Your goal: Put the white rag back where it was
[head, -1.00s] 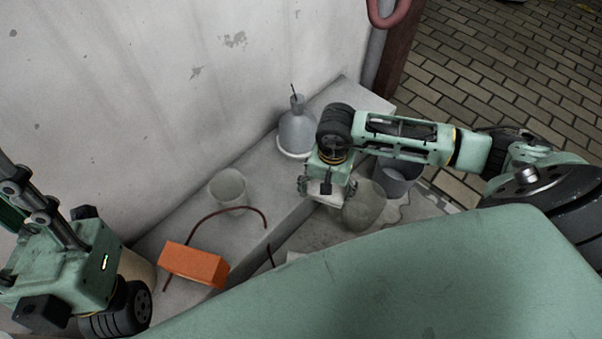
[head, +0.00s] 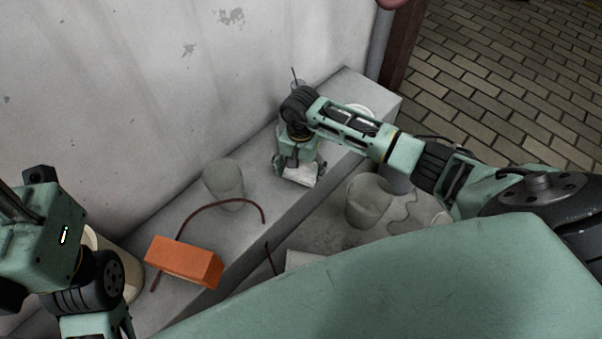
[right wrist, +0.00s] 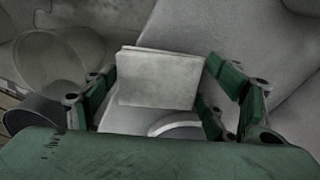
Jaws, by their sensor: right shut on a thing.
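The white rag (head: 302,174) is a pale, flat, folded block in my right gripper (head: 298,166). It is over the upper grey ledge in the head view, and I cannot tell whether it touches the ledge. In the right wrist view the rag (right wrist: 158,80) sits between the green fingers of the right gripper (right wrist: 160,85), which is shut on it. My left gripper (head: 105,325) is at the bottom left of the head view, cut off by the edge, so its jaws cannot be judged.
The ledge (head: 258,190) runs along the wall. A grey cup (head: 223,180), orange brick (head: 183,262) and dark red curved rod (head: 222,201) are left of the rag. A white dish (head: 358,109) is behind my right arm. A bucket (head: 368,202) stands on the lower level.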

